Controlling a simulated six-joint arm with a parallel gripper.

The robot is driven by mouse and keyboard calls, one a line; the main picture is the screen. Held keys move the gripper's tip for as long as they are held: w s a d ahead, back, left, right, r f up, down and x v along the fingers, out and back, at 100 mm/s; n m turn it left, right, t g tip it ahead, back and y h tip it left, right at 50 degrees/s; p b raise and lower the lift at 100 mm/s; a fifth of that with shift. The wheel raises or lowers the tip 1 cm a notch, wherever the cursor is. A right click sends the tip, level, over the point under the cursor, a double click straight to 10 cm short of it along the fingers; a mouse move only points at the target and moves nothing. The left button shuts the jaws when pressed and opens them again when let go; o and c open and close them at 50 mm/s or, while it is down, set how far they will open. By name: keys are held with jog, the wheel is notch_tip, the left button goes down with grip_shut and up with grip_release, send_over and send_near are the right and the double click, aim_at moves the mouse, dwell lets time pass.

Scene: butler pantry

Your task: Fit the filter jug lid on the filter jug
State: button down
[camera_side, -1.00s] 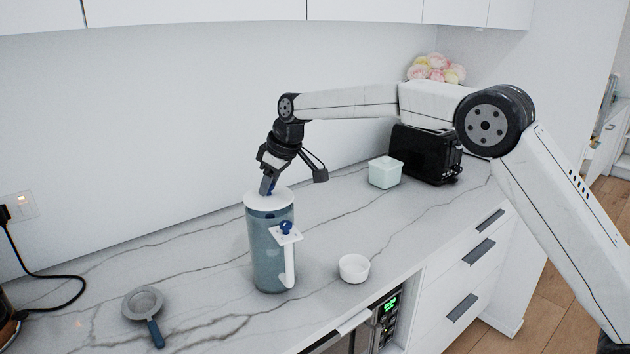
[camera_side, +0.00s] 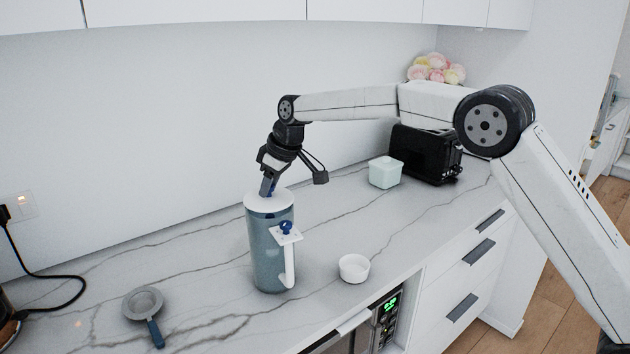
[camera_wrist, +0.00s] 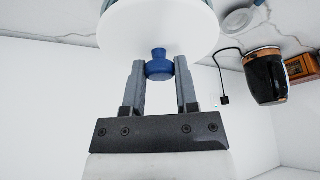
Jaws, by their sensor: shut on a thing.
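The filter jug (camera_side: 270,252) stands upright on the counter, a tall blue-grey cylinder with a white handle and a blue knob at its front. The white round filter jug lid (camera_side: 262,203) lies across the jug's top; it also shows in the wrist view (camera_wrist: 158,25). From these views I cannot tell whether it is fully seated. My gripper (camera_side: 268,187) is above the lid, shut on the lid's blue knob. In the wrist view, the two fingers (camera_wrist: 160,72) hold the knob (camera_wrist: 159,66) between them.
A small white bowl (camera_side: 354,268) stands right of the jug, and a strainer (camera_side: 143,303) lies to the left. A pale green container (camera_side: 385,172) and black toaster (camera_side: 425,153) stand at the back right. A black pot (camera_wrist: 265,76) shows in the wrist view.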

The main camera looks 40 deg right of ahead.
jog(key=shift+f, duration=0.65)
dwell(1.6)
jog(key=shift+c, duration=1.5)
grip_release()
jog(key=shift+o, duration=0.3)
jog(key=shift+o, duration=1.2)
jog(key=shift+r, duration=0.1)
jog(key=shift+r, duration=3.4)
